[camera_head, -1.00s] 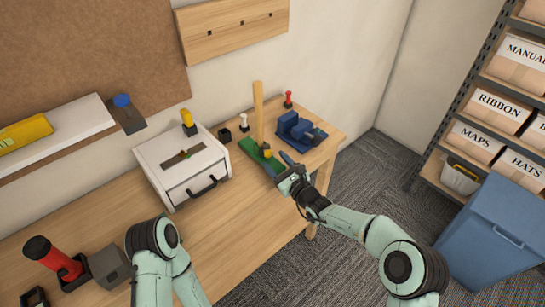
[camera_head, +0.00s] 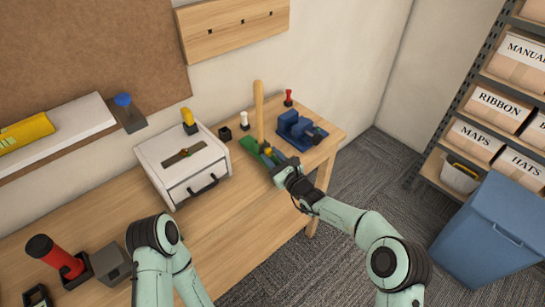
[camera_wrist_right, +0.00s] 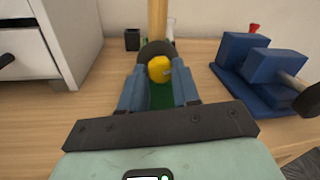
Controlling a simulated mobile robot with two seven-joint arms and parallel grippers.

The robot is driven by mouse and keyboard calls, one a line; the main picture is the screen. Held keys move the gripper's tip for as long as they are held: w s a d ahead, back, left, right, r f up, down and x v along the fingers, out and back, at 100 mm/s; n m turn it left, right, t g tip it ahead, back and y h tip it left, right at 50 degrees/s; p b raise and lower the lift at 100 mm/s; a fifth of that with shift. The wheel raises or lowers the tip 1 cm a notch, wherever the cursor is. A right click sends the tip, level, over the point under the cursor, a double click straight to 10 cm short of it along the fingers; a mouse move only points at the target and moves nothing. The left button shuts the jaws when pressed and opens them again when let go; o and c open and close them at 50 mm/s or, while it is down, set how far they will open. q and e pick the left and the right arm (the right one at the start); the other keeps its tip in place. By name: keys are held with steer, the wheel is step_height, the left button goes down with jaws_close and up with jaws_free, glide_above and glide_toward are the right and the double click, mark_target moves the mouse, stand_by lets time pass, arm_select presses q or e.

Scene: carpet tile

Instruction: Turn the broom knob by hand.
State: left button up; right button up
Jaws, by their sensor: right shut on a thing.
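The broom stands on the bench with a green head (camera_head: 251,147) and an upright wooden handle (camera_head: 259,108). Its yellow knob (camera_head: 267,151) sits low near the handle's foot and also shows in the right wrist view (camera_wrist_right: 159,68). My right gripper (camera_head: 272,160) reaches in from the front right. In the right wrist view its two blue fingers (camera_wrist_right: 159,78) are shut on the yellow knob, one on each side. The fingers hide part of the green head. My left gripper is not in view; only my left arm shows at the bottom left.
A blue vise (camera_head: 298,130) stands close right of the broom. A white drawer box (camera_head: 182,165) stands left of it. A small black cup (camera_head: 225,134) and a red-topped tool (camera_head: 288,98) are behind.

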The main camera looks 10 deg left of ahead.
steer(key=shift+m, duration=0.3)
steer(key=m, duration=0.2)
steer(key=shift+r+m, duration=0.1)
steer(key=shift+m, duration=0.2)
steer(key=shift+m+g+p, duration=0.4)
steer(key=shift+m+p, duration=0.05)
steer(key=shift+m, duration=1.15)
steer(key=o, duration=1)
steer(key=shift+o, duration=0.2)
steer(key=shift+s+d, duration=0.45)
steer(key=b+v, duration=0.2)
steer(key=v, duration=1)
steer(key=shift+r, duration=0.3)
